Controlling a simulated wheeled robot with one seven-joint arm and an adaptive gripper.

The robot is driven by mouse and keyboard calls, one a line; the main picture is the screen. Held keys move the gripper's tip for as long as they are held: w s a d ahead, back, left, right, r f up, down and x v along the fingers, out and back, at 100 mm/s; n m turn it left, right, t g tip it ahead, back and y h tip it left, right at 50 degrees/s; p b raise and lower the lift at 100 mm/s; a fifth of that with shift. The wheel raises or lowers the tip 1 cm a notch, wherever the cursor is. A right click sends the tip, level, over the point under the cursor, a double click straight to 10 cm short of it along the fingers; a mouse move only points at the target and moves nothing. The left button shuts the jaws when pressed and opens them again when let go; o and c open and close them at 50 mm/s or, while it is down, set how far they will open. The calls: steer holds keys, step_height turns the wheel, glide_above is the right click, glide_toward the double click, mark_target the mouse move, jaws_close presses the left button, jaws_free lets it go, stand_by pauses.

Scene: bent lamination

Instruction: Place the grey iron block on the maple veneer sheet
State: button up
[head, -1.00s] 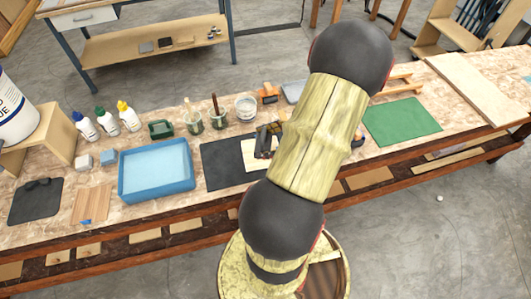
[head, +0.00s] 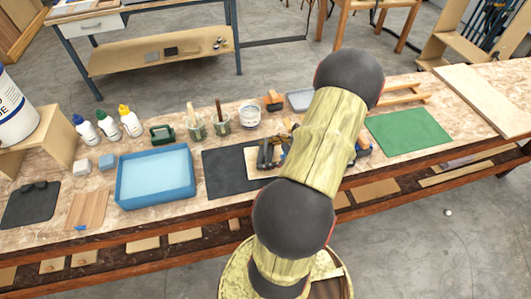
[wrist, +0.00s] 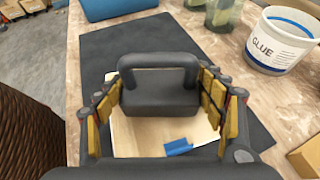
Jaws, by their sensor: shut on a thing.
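The grey iron block (wrist: 158,100), dark with a bar handle on top, is between the fingers of my gripper (wrist: 160,84) in the wrist view. The gripper is shut on it. The pale maple veneer sheet (wrist: 140,138) lies below the block, with a piece of blue tape near its close edge. The block covers part of the sheet, and I cannot tell whether it touches it. In the head view, my arm hides much of the block, and part of the veneer sheet (head: 260,174) shows on the black mat (head: 222,180).
A blue tray (head: 155,197) stands left of the mat. Brush jars (head: 220,122) and a glue tub (wrist: 284,40) stand behind it. A green mat (head: 408,131) lies to the right. A wooden block (wrist: 308,155) is close on the right in the wrist view.

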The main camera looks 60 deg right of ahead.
stand_by(0.3)
steer(key=o, duration=1.8)
steer(key=shift+r, duration=0.15)
steer(key=shift+s+d+r, duration=0.1)
steer(key=shift+s+r, duration=0.1)
steer(key=shift+s, duration=0.1)
steer(key=p+v, duration=0.3)
steer(key=v, duration=0.8)
steer(key=shift+s+p, duration=0.2)
steer(key=shift+p, duration=0.15)
steer(key=shift+w, duration=0.1)
